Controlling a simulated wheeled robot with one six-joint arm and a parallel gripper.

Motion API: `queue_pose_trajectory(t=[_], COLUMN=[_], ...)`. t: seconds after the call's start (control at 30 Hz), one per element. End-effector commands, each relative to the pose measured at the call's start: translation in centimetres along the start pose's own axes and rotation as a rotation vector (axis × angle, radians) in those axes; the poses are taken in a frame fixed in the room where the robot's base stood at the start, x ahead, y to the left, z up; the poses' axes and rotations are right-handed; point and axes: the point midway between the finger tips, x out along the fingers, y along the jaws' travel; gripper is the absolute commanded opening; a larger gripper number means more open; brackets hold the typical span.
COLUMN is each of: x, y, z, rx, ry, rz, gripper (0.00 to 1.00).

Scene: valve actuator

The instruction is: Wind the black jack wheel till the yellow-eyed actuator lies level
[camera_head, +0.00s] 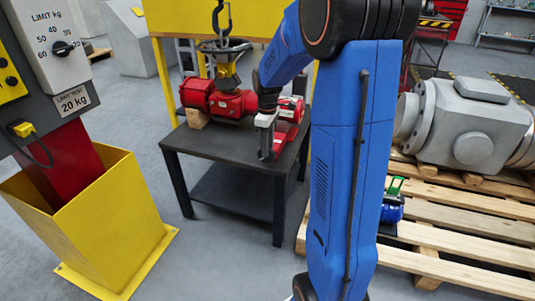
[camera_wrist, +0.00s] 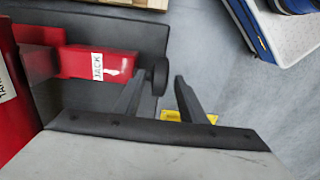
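The black jack wheel (camera_wrist: 160,76) stands on the end of a red block labelled JACK (camera_wrist: 78,62) in the wrist view. My gripper (camera_wrist: 158,84) is open. Its two fingers lie one on each side of the wheel with gaps; I cannot tell how far the wheel reaches in between them. In the head view my gripper (camera_head: 268,142) is at the table's right front, by red jack parts (camera_head: 291,108). The wheel is not clear there. The red actuator (camera_head: 232,103) with a yellow eye (camera_head: 228,82) lies on the table, partly behind my arm; its tilt is hard to judge.
A wooden block (camera_head: 196,118) is under the actuator's left end. A hook (camera_head: 219,18) hangs above it. The dark table (camera_head: 215,150) has free room in front. A yellow bin (camera_head: 110,215) stands left, a pallet (camera_head: 455,235) with a grey valve (camera_head: 465,125) right.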

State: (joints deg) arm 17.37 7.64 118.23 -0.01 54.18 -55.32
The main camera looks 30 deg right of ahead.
Motion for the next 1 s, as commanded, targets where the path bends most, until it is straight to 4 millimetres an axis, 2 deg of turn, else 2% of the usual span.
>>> queue_pose_trajectory(t=[0.1, 0.3, 0.67, 0.8, 0.83, 1.0], x=[1.7, 3.3, 3.7, 3.7, 3.7, 3.7], y=[0.0, 0.0, 0.0, 0.0, 0.0, 0.0], z=[0.0, 0.0, 0.0, 0.0, 0.0, 0.0], rx=[0.0, 0.0, 0.0, 0.0, 0.0, 0.0], ry=[-0.001, 0.0, 0.001, 0.001, 0.001, 0.004], rz=[-0.001, 0.0, 0.001, 0.001, 0.001, 0.001], gripper=[0.38, 0.38, 0.38, 0.04, 0.0, 0.0])
